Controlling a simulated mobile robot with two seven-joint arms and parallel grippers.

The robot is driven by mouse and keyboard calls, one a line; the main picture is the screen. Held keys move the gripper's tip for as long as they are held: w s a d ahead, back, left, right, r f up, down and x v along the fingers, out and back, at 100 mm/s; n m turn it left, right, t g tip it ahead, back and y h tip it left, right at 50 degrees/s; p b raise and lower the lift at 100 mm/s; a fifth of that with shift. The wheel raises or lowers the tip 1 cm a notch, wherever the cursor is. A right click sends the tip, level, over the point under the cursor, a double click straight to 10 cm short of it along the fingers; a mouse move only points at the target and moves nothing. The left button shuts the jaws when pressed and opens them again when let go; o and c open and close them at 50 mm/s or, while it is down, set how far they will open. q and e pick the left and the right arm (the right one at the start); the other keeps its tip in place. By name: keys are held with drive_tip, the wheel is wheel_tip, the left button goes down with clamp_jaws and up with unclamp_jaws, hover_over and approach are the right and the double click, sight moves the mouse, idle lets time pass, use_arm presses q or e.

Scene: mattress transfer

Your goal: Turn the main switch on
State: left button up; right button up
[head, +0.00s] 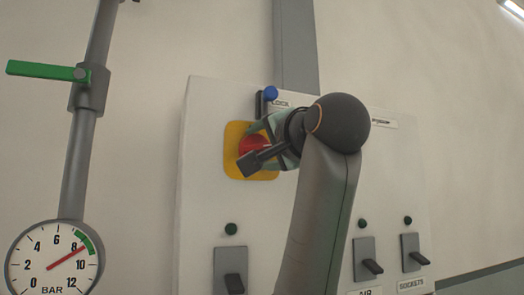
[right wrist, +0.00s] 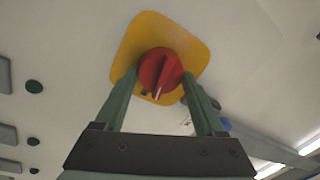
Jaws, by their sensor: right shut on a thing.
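The main switch is a red rotary knob (head: 251,146) on a yellow square plate (head: 236,166), fixed to a pale panel. My right gripper (head: 268,139) reaches the knob from the right and partly hides it. In the right wrist view, the red knob (right wrist: 160,72) sits between the two green fingers of my right gripper (right wrist: 161,80), which is shut on it. A white mark shows on the knob's ridge, toward the bottom of that view. My left gripper is not in view.
A blue-topped lock lever (head: 271,93) is just above the yellow plate. Lower on the panel are toggle switches (head: 235,283) with dark green lamps (head: 231,229). At left are a pipe with a green handle (head: 45,70) and a pressure gauge (head: 52,262).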

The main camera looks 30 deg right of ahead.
drive_tip(key=shift+m, duration=1.3)
drive_tip(key=shift+h, duration=0.3)
drive_tip(key=o, duration=1.3)
drive_tip(key=shift+o, duration=0.2)
drive_tip(key=b+v, duration=0.4)
drive_tip(key=v, duration=0.8)
drive_tip(key=shift+s, duration=0.25)
drive_tip(key=shift+a, duration=0.1)
